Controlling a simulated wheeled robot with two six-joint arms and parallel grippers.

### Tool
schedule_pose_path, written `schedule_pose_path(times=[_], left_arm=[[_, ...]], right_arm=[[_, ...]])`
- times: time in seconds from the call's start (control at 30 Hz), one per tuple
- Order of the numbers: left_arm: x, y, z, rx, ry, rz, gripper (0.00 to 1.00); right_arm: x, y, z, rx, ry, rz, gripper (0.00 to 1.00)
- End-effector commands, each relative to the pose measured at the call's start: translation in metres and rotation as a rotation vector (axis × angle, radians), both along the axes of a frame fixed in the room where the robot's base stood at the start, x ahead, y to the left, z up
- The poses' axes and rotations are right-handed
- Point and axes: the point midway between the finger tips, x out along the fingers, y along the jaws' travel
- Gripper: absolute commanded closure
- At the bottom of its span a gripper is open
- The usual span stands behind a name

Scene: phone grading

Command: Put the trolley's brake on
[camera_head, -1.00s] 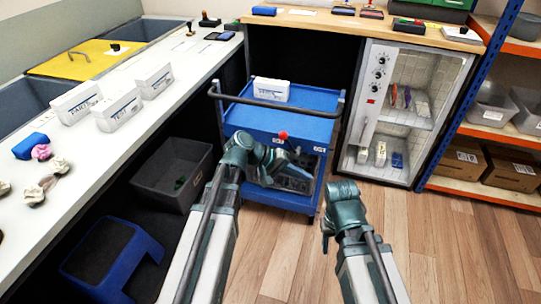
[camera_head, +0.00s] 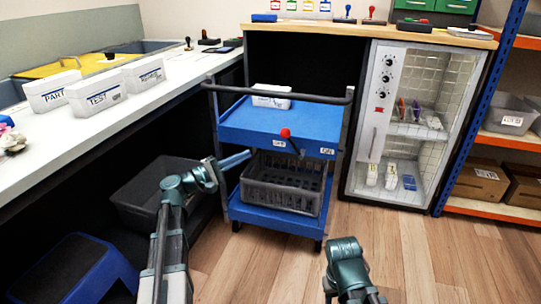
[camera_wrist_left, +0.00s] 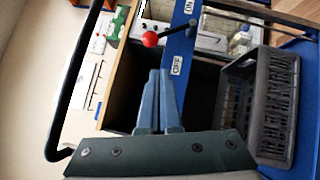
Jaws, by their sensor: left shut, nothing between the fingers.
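The blue trolley (camera_head: 262,122) stands ahead with a black handle rail. On its front edge is a brake lever with a red knob (camera_head: 285,133), also seen in the left wrist view (camera_wrist_left: 150,39). The lever leans towards the OFF label (camera_head: 279,143); the ON label (camera_head: 327,151) is further right. My left gripper (camera_head: 248,155) is shut and empty, its blue fingers pointing at the trolley's front, left of and below the knob, apart from it. In the left wrist view its fingertips (camera_wrist_left: 160,72) lie just below the knob. My right gripper is out of view.
A grey crate (camera_head: 282,197) sits on the trolley's lower shelf and a white box (camera_head: 271,96) on top. A glass-fronted cabinet (camera_head: 368,195) stands right. A dark bin (camera_head: 140,212) and blue step stool (camera_head: 75,262) are left. Wooden floor in front is clear.

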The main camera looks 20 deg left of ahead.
Motion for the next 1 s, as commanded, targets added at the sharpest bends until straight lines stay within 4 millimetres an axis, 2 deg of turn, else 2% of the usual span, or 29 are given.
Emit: schedule_pose_path(times=[0.03, 0.2, 0.57, 0.77, 1.0], left_arm=[[0.001, 0.010, -0.008, -0.021, -0.008, 0.016, 1.00], [0.001, 0.026, -0.008, -0.063, -0.026, 0.042, 1.00], [0.001, 0.030, -0.006, -0.073, -0.029, 0.048, 1.00], [0.009, 0.024, -0.003, -0.073, -0.029, 0.046, 1.00], [0.042, -0.004, 0.008, -0.071, -0.028, 0.043, 1.00]], right_arm=[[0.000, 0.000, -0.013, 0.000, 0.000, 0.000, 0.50], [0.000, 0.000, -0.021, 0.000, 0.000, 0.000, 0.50], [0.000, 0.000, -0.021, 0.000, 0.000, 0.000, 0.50], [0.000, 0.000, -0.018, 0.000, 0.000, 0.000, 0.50], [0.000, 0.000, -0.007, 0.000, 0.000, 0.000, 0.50]])
